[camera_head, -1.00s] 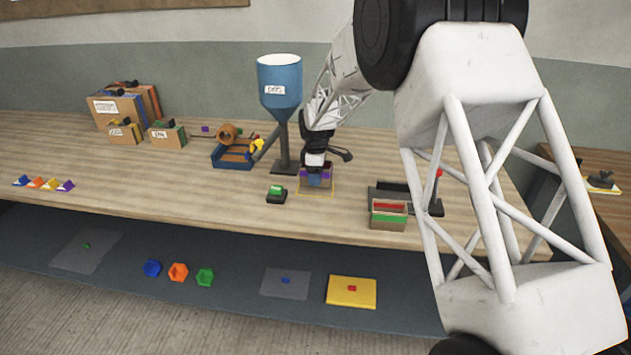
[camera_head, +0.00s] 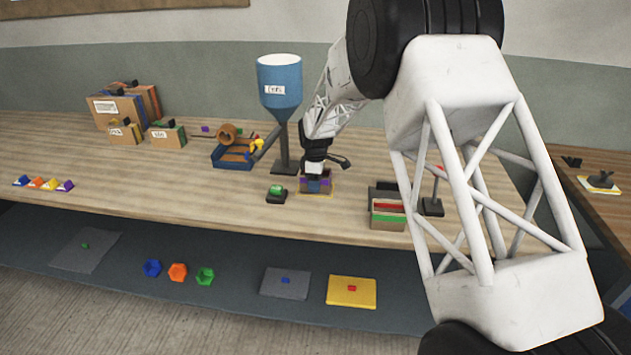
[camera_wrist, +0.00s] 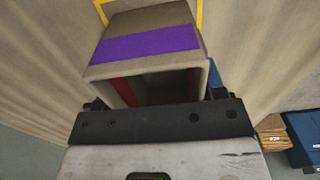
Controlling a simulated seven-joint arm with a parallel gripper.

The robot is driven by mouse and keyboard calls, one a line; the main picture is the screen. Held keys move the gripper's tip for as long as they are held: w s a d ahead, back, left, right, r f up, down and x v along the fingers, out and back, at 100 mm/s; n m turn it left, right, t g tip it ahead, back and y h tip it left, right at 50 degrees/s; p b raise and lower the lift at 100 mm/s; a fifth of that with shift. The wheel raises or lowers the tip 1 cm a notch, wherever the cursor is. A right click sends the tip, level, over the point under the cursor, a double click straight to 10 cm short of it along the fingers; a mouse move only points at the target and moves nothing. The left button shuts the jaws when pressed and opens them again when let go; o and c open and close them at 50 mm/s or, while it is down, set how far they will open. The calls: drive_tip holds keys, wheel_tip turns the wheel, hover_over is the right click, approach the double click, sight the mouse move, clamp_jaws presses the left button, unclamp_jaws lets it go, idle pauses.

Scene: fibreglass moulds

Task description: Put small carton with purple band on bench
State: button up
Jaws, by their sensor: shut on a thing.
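The small carton with the purple band (camera_wrist: 140,45) fills the middle of the wrist view. Its near end looks open and dark, with a red strip inside. My gripper (camera_head: 315,180) is shut on this carton (camera_head: 327,184) in the head view, pointing down at the bench (camera_head: 230,210). The carton is low over the yellow-outlined square on the bench top. Part of the yellow outline (camera_wrist: 202,12) shows beyond the carton in the wrist view. I cannot tell whether the carton's underside touches the bench. My gripper hides part of the carton in the head view.
A blue hopper (camera_head: 279,82) on a dark stand rises just behind my gripper. A green-topped block (camera_head: 276,194) lies left of the carton. A box with red and green bands (camera_head: 388,215) stands to the right. Other cartons (camera_head: 124,106) stand at the back left.

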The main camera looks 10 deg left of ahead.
drive_tip(key=shift+f, duration=0.15)
drive_tip(key=o, duration=0.9)
wheel_tip(320, 180, up, 12)
drive_tip(key=shift+r, duration=0.15)
idle(0.4)
drive_tip(key=shift+d, duration=0.1)
idle(0.8)
